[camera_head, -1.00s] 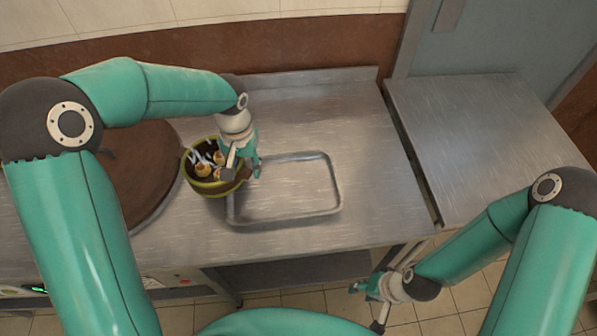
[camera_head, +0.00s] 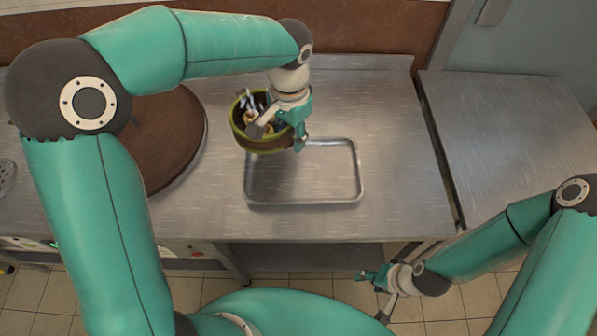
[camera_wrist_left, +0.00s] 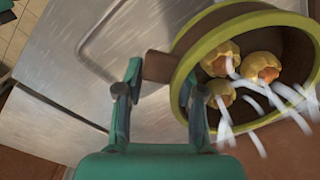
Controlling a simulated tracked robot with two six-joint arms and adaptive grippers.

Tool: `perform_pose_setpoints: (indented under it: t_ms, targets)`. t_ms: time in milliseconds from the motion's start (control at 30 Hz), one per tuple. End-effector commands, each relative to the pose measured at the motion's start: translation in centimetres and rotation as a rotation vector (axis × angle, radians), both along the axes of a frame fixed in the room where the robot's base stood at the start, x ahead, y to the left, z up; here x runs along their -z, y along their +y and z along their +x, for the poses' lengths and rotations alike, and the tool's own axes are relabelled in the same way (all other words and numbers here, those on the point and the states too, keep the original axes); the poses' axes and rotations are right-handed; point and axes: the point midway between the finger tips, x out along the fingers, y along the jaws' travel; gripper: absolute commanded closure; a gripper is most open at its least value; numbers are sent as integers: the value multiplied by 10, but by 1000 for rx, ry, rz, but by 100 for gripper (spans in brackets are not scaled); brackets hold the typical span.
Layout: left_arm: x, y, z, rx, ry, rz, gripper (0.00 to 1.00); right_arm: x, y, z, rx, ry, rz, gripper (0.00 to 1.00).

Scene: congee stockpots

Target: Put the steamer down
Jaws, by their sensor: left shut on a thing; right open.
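The steamer (camera_head: 258,144) is a round brown basket with a yellow-green rim and holds several yellow dumplings with white wisps of steam over them. It also shows at the right of the left wrist view (camera_wrist_left: 190,55). My left gripper (camera_head: 300,135) is shut on the steamer's brown side handle (camera_wrist_left: 158,67). In the head view the steamer overlaps the back left corner of a shallow metal tray (camera_head: 304,203). I cannot tell how high it is above the tray. My right gripper (camera_head: 369,279) is open and empty, in front of the table's front edge.
The tray lies on a steel table (camera_head: 400,180), and the part of it that shows looks bare. A large round brown lid (camera_head: 165,140) is to the left. A second steel table (camera_head: 505,150) stands clear to the right, past a gap.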

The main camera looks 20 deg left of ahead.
Motion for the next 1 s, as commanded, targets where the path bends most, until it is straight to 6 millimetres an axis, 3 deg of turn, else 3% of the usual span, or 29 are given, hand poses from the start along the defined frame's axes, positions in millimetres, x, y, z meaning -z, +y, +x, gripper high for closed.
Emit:
perform_pose_setpoints:
  t_ms: [100,233,367,467,667,1000]
  targets:
    - [-30,-27,-15,225,-12,4,100,13,0,0,0,0,0,48]
    - [-58,-45,-33,431,-9,7,100,20,0,0,0,0,0,48]
    - [-73,-55,-46,557,-6,9,100,23,0,0,0,0,0,48]
    - [-74,-59,-51,603,-1,9,100,25,0,0,0,0,0,48]
    - [-38,-58,-52,612,3,10,100,30,0,0,0,0,0,48]
    - [50,-58,-52,611,3,9,100,38,0,0,0,0,0,48]
